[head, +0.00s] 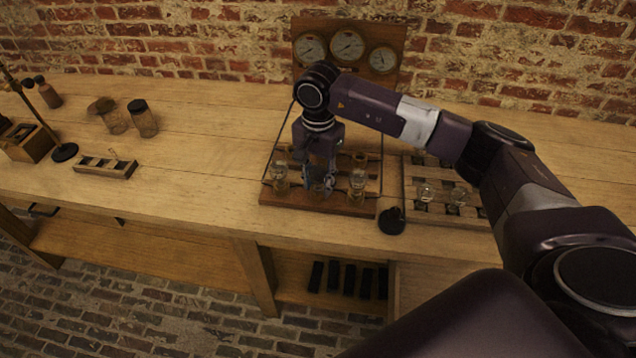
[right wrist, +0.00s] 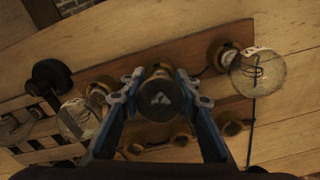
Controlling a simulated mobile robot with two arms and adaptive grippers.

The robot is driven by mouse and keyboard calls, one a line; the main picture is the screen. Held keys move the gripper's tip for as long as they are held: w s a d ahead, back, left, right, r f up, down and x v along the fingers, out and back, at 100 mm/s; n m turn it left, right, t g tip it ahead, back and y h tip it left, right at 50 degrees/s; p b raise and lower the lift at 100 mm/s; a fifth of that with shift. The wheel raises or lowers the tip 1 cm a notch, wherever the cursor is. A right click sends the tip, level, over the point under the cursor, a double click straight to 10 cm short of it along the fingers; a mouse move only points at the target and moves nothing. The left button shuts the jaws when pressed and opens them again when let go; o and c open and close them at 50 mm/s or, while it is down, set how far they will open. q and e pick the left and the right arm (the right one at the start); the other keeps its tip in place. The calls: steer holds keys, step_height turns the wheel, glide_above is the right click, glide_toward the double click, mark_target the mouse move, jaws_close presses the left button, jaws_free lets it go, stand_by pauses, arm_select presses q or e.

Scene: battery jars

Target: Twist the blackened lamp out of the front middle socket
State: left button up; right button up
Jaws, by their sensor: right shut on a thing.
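My right gripper (head: 318,178) points down over the front middle socket of the wooden lamp board (head: 335,205). In the right wrist view its blue fingers (right wrist: 160,92) are shut on the blackened lamp (right wrist: 160,107), one on each side of the dark bulb. Clear lamps stand on either side, at front left (head: 280,176) and front right (head: 357,182). My left gripper is not in view.
Empty sockets (right wrist: 180,137) line the board's other row. A wooden rack (head: 412,206) with clear lamps and a black round object (head: 392,221) sit right of the board. A gauge panel (head: 347,68) stands behind.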

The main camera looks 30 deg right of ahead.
steer(key=n+b, duration=0.1)
steer(key=n, duration=0.1)
steer(key=shift+f+n+b, duration=0.15)
steer(key=shift+n+b, duration=0.15)
steer(key=shift+b, duration=0.05)
steer(key=shift+n, duration=0.7)
steer(key=shift+r, duration=0.35)
steer(key=shift+r, duration=0.65)
jaws_close()
steer(key=shift+r+p, duration=0.45)
steer(key=shift+p, duration=0.05)
steer(key=shift+r+p, duration=1.2)
steer(key=shift+r, duration=1.2)
